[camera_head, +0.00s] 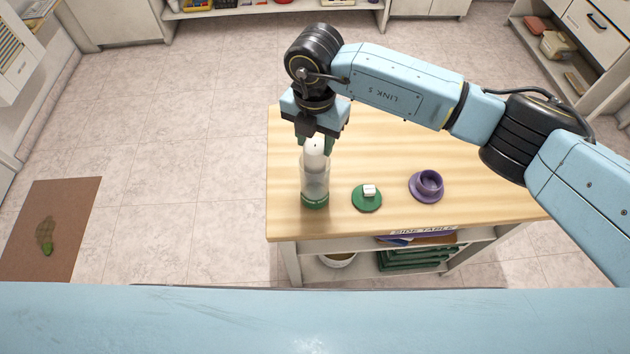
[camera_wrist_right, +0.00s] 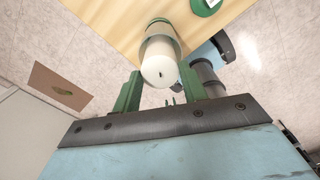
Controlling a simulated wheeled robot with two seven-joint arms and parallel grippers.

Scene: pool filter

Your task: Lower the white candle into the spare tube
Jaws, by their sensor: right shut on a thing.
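The white candle (camera_head: 316,152) is upright, its top and dark wick facing the camera in the right wrist view (camera_wrist_right: 160,70). My right gripper (camera_head: 315,143) points down and is shut on the candle near its top, with a green finger on either side. The spare tube (camera_head: 315,186) is clear with a green labelled base and stands on the wooden table's left part. The candle's lower part appears to be inside the tube's mouth, with its top above the rim. How deep the lower end reaches is hard to tell. My left gripper is out of view.
A green disc (camera_head: 367,203) with a small white block (camera_head: 369,190) on it lies right of the tube. A purple dish with a cup (camera_head: 429,183) stands farther right. The table (camera_head: 450,215) is otherwise clear, with its left edge close to the tube.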

